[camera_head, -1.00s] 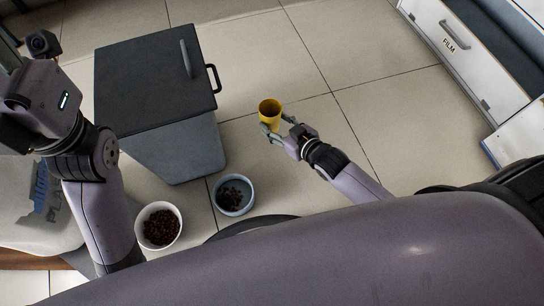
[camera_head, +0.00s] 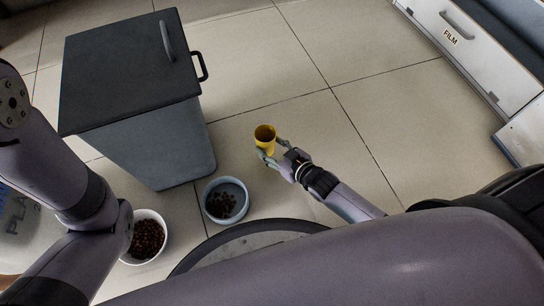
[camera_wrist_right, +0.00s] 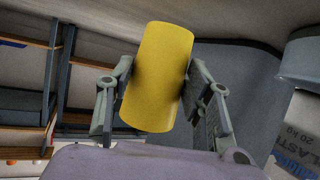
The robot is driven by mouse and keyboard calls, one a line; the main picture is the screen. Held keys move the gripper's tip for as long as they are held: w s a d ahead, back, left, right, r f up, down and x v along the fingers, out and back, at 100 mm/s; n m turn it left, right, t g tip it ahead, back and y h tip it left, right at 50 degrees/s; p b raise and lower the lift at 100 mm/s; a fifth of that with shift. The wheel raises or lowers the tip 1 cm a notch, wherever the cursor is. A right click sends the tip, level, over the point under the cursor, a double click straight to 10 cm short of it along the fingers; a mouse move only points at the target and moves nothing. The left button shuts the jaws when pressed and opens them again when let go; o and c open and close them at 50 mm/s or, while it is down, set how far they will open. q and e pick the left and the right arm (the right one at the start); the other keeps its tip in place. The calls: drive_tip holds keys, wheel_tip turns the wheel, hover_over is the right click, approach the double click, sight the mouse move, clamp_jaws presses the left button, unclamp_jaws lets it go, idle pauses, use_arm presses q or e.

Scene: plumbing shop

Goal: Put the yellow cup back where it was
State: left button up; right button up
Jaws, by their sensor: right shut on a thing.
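The yellow cup (camera_head: 265,136) is held in my right gripper (camera_head: 269,150), right of the grey bin and above the tiled floor in the head view. In the right wrist view the cup (camera_wrist_right: 158,78) stands between the two fingers of the right gripper (camera_wrist_right: 160,100), a little tilted, with the fingers against its sides.
A grey bin (camera_head: 165,150) with a dark lid stands left of the cup. A grey-blue bowl (camera_head: 241,207) and a white bowl (camera_head: 162,218), both with brown pellets, stand on the floor near my base. White drawers (camera_head: 470,50) are at the upper right. The tiled floor (camera_head: 330,50) between is clear.

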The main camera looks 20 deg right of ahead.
sight(271, 154)
wheel_tip(271, 154, down, 4)
drive_tip(key=b, duration=0.3)
drive_tip(key=shift+f, duration=0.1)
drive_tip(key=o, duration=1.2)
drive_tip(key=shift+c, duration=0.2)
